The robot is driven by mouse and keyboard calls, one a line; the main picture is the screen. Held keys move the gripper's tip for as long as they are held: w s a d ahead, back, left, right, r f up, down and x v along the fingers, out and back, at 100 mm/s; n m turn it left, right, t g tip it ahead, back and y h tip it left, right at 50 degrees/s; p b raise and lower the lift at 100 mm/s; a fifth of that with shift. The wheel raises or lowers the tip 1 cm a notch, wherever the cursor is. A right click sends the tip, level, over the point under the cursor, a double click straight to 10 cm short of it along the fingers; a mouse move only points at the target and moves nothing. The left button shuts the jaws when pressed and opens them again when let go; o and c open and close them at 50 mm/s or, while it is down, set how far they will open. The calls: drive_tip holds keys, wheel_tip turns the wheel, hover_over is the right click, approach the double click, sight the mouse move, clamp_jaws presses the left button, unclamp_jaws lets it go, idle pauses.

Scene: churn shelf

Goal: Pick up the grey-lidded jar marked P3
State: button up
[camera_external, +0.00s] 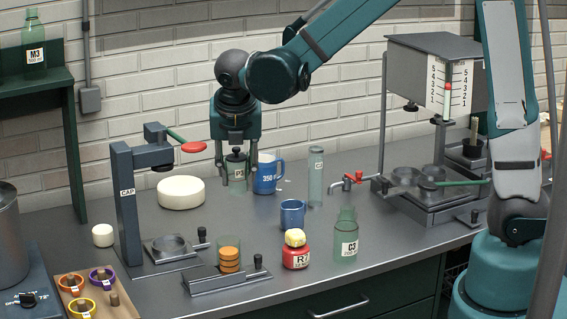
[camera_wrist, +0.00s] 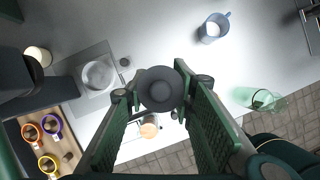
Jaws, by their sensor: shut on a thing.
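The jar marked P3 (camera_external: 238,174) is pale green and see-through, with a dark grey lid, and stands upright. My gripper (camera_external: 237,163) points straight down over it, with its two fingers shut on either side of the jar's upper part. In the wrist view, the round grey lid (camera_wrist: 160,88) fills the gap between the fingers and hides the jar's body. The jar is just left of the blue mug marked 350 (camera_external: 267,178) in the external view. I cannot tell whether its base touches the counter.
A white wheel (camera_external: 181,192) lies left of the jar. The CAP press (camera_external: 128,205) with its red-tipped lever stands at left. A clear cylinder (camera_external: 315,177), small blue mug (camera_external: 292,213), red jar (camera_external: 296,257) and green bottle C3 (camera_external: 346,240) stand to the right and front.

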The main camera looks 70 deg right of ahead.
drive_tip(key=shift+r, duration=0.75)
